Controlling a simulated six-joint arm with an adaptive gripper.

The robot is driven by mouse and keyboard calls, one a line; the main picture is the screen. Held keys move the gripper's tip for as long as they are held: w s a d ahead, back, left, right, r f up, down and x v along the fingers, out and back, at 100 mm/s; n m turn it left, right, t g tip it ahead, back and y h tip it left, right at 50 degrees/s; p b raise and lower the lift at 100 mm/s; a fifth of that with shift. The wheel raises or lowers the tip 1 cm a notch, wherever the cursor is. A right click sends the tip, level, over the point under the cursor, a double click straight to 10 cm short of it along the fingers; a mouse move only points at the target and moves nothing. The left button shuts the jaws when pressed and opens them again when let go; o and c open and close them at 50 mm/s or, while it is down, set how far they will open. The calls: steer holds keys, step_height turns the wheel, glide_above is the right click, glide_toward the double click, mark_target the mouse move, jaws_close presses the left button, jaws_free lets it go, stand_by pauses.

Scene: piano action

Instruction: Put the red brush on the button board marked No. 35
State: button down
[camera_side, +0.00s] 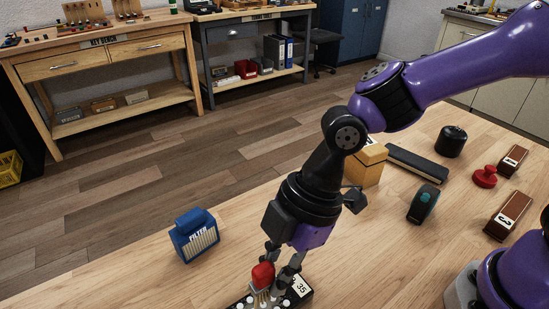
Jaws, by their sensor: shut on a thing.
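The red brush (262,275) has a rounded red top and pale bristles below. It is between the fingers of my gripper (275,275), which is shut on it. The button board (299,286) is a dark board at the bottom of the picture, with a white label reading 35 and several round white buttons. The brush is over the board's buttons, bristles downward. I cannot tell for sure whether the bristles touch the board. The fingers hide part of the brush and the board.
A blue box marked FILTER (194,236) stands to the left. To the right are a yellow-orange block (366,166), a dark bar (417,163), a black jar (451,141), a dark tape-like roll (423,204), a red knob (485,177) and brown numbered blocks (509,216). The front-left wood is clear.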

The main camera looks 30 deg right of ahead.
steer(key=shift+f, duration=1.85)
steer(key=shift+f, duration=0.1)
steer(key=c, duration=0.8)
jaws_free()
steer(key=shift+d+r, duration=0.1)
steer(key=shift+r, duration=0.35)
steer(key=d+v, duration=0.1)
steer(key=v, duration=1.1)
steer(key=d+m+t+h, duration=0.1)
steer(key=d+m+t, duration=0.1)
steer(key=d+m, duration=0.4)
steer(key=s+d+r+m+t+h, duration=0.1)
steer(key=d+m+h, duration=0.1)
steer(key=d+m, duration=0.4)
steer(key=d+m+t+h, duration=0.1)
steer(key=d+m+t, duration=0.1)
steer(key=d+m, duration=0.4)
steer(key=shift+s+d+r+t+h, duration=0.2)
steer(key=shift+d+r+t+h, duration=0.15)
steer(key=shift+d, duration=0.35)
